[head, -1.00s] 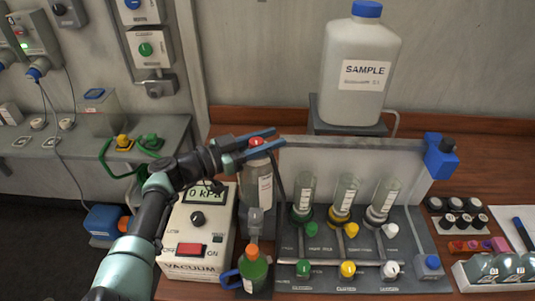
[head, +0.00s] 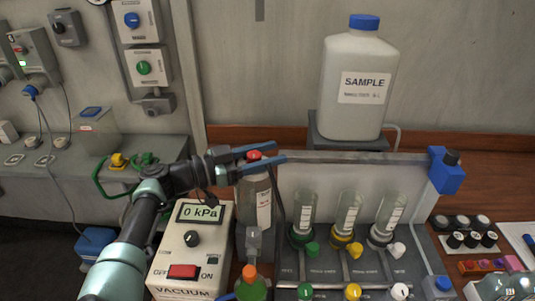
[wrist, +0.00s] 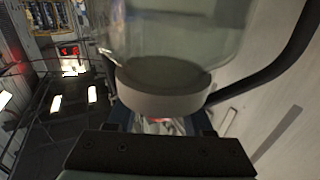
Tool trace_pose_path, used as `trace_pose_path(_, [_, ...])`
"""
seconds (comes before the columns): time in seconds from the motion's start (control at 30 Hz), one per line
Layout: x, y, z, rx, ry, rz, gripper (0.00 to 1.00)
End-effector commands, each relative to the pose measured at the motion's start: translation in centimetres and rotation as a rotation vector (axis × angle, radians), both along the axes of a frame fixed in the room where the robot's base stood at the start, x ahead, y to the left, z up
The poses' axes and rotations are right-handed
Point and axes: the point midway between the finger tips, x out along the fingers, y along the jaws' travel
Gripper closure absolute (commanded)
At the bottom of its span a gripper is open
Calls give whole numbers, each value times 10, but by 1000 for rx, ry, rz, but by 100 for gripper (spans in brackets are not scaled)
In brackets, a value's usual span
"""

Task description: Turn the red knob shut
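A small round red top (head: 254,155), which may be the red knob, sits on a clear bottle with a white label (head: 263,205) at the middle of the head view. My gripper (head: 281,151) reaches in from the left at the height of this top. Its two blue fingers are apart and appear to pass on either side of it; I cannot tell whether they touch it. In the wrist view, a clear vessel with a grey band (wrist: 165,90) fills the space in front of the gripper (wrist: 160,122). A little red shows below the band.
The vacuum box (head: 191,250) with a red switch and a 0 kPa display stands below my arm. A panel with several glass tubes and coloured taps (head: 345,255) is to the right. The white SAMPLE jug (head: 362,100) stands behind on a stand.

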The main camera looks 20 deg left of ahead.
Motion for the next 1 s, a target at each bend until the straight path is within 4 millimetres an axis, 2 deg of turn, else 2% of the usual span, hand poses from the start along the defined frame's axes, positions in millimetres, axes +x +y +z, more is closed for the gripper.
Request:
trace_pose_path(0.03, [0, 0, 0, 0, 0, 0, 38])
trace_pose_path(0.07, [0, 0, 0, 0, 0, 0, 32])
trace_pose_path(0.1, [0, 0, 0, 0, 0, 0, 31])
trace_pose_path(0.47, [-5, 7, 0, 0, 0, 3, 31])
trace_pose_path(1.0, [-75, 83, -2, 1, 0, 3, 31])
